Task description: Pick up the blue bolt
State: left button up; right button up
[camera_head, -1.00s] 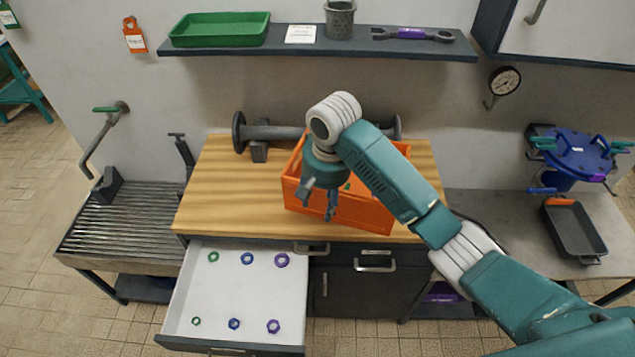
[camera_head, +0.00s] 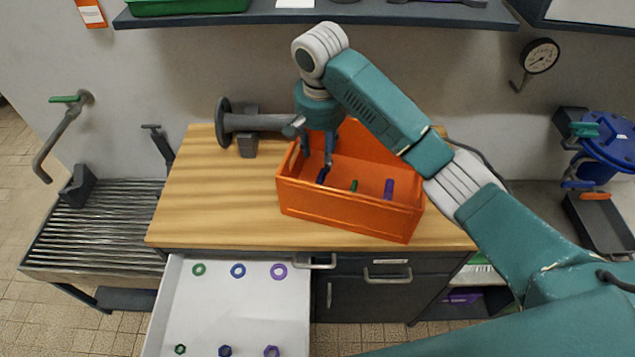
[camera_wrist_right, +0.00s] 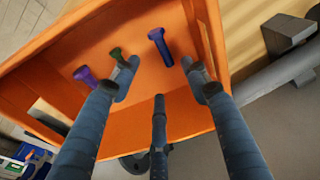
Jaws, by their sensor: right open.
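The blue bolt (camera_head: 322,175) sits in the left part of the orange bin (camera_head: 345,209) on the wooden workbench. In the right wrist view the blue bolt (camera_wrist_right: 160,46) shows its head and shank, ahead of the gap between two fingers. My right gripper (camera_head: 318,158) is open and empty, its fingers pointing down at the bin's left end, close to the blue bolt. In the wrist view its fingers (camera_wrist_right: 159,78) are spread apart, with the bolt beyond the tips. Whether any finger touches it I cannot tell. My left gripper is out of view.
A green bolt (camera_head: 354,186) and a purple bolt (camera_head: 389,188) share the bin. A grey flanged pipe (camera_head: 255,122) lies behind it. The open drawer (camera_head: 234,310) holds several nuts. The bench's left side (camera_head: 205,200) is clear. A shelf (camera_head: 400,13) hangs above.

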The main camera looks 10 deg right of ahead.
jog(key=p, duration=0.1)
send_over(322, 179)
jog(key=f, duration=0.4)
jog(key=shift+s+f, duration=0.35)
jog(key=shift+s, duration=0.05)
jog(key=shift+f, duration=0.35)
jog(key=f+p, duration=0.2)
jog(key=f, duration=0.3)
jog(key=shift+w, duration=0.2)
jog(key=shift+f, duration=0.5)
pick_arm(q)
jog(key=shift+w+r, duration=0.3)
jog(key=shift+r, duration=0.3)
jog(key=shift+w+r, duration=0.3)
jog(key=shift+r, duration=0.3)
pick_arm(e)
grip_shut()
